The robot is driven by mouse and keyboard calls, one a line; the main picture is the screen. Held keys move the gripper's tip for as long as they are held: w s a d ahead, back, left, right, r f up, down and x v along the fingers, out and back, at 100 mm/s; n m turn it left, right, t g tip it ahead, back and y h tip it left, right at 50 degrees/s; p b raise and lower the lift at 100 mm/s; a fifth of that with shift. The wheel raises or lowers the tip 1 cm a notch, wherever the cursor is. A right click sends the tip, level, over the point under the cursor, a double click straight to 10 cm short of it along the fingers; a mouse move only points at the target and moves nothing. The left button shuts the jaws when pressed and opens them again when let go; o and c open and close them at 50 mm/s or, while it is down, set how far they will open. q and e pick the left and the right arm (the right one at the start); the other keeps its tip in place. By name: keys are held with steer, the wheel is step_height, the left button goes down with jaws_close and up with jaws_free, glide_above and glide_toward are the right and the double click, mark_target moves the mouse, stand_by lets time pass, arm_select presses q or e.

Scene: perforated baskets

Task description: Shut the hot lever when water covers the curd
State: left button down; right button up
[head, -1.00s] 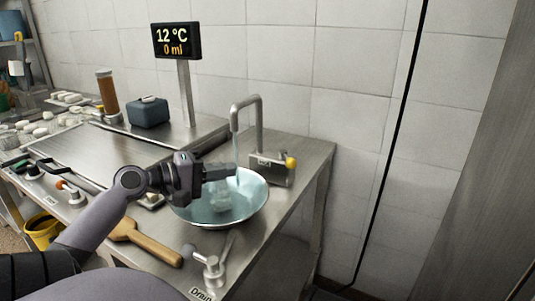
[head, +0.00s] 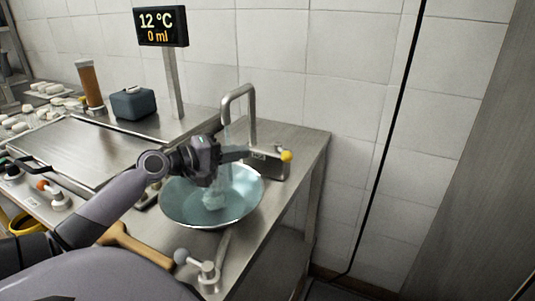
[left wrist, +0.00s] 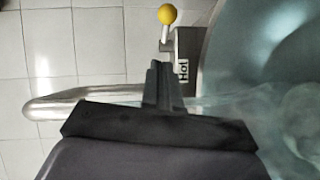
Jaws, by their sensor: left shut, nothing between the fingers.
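The hot lever with its yellow ball (head: 286,156) stands at the right end of the metal tap block (head: 268,164). In the left wrist view, the yellow ball (left wrist: 167,14) is above the plate marked "Hot" (left wrist: 183,72). My left gripper (head: 246,155) is shut and empty, over the bowl's far edge beside the block. Its fingertips (left wrist: 160,68) show just below the lever; contact cannot be told. Water (head: 228,130) runs from the spout into the steel bowl (head: 170,211). A pale, blurred lump (head: 213,198), likely the curd, appears under bluish water. My right gripper is out of view.
A display (head: 161,26) reads 12 °C and 0 ml. The tap's arched pipe (head: 240,88) rises behind my left gripper. A drain lever (head: 205,273) and a wooden-handled tool (head: 135,247) are in front of the bowl. The counter's right edge is close.

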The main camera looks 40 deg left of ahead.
mark_target(282, 155)
arm_select(q)
steer(key=x, duration=0.3)
steer(key=shift+w, duration=0.25)
steer(key=shift+w+d+f+p, duration=0.2)
steer(key=shift+w+d+p, duration=0.35)
steer(key=shift+d, duration=0.35)
steer(key=shift+w+d+f+p, duration=0.2)
steer(key=shift+w+d+p, duration=0.35)
steer(key=shift+d, duration=0.35)
steer(key=shift+w+d+r+p, duration=0.2)
steer(key=shift+w+d+p, duration=0.15)
steer(key=shift+d+p, duration=0.45)
steer(key=shift+w+f+p, duration=0.1)
steer(key=shift+p, duration=0.25)
steer(key=shift+f, duration=0.15)
